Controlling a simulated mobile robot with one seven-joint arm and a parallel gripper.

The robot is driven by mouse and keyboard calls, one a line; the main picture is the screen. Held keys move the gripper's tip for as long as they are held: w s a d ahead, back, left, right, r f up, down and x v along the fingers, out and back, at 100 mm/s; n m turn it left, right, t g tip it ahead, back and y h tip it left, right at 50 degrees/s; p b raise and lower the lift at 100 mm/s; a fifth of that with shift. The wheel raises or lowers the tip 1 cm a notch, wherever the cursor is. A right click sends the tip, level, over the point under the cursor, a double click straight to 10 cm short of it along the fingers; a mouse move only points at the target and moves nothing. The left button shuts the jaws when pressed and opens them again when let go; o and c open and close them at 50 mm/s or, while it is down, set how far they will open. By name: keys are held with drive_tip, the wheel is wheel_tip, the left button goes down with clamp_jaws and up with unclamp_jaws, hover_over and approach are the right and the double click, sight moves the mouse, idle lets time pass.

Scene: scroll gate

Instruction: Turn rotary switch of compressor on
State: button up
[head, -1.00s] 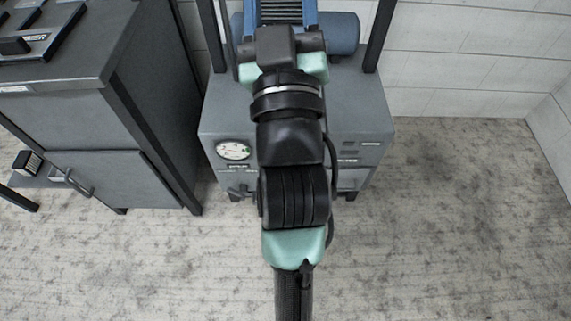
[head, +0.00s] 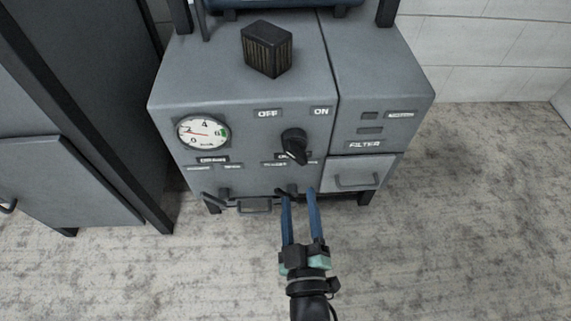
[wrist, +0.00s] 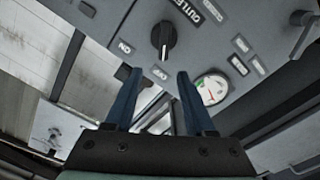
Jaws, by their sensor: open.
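The compressor (head: 215,75) is a grey cabinet with a black rotary switch (head: 294,145) on its front. An OFF label (head: 268,113) is above the switch to the left and an ON label (head: 321,111) is above to the right. In the wrist view the switch (wrist: 163,40) is fully visible, and one end of its bar points toward the OFF label (wrist: 160,73). My gripper (head: 299,195) has two blue fingers, open and empty, below the switch in the head view. In the wrist view the fingertips (wrist: 154,74) are apart from the switch.
A pressure gauge (head: 203,132) is left of the switch. A FILTER drawer (head: 362,173) with a handle is at right. A dark ribbed block (head: 267,50) stands on top. A grey cabinet (head: 60,180) is at left. The floor in front (head: 440,240) is clear.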

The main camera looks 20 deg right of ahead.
sight(295, 158)
drive_tip(key=b+x, duration=0.1)
drive_tip(key=x, duration=0.3)
drive_tip(key=f+b+x, duration=0.1)
drive_tip(key=b+x, duration=0.1)
drive_tip(key=x, duration=0.2)
drive_tip(key=b+x, duration=0.2)
drive_tip(key=x, duration=0.2)
drive_tip(key=shift+w+d+f, duration=0.2)
drive_tip(key=shift+w+f, duration=0.05)
drive_tip(key=shift+f, duration=0.05)
clamp_jaws()
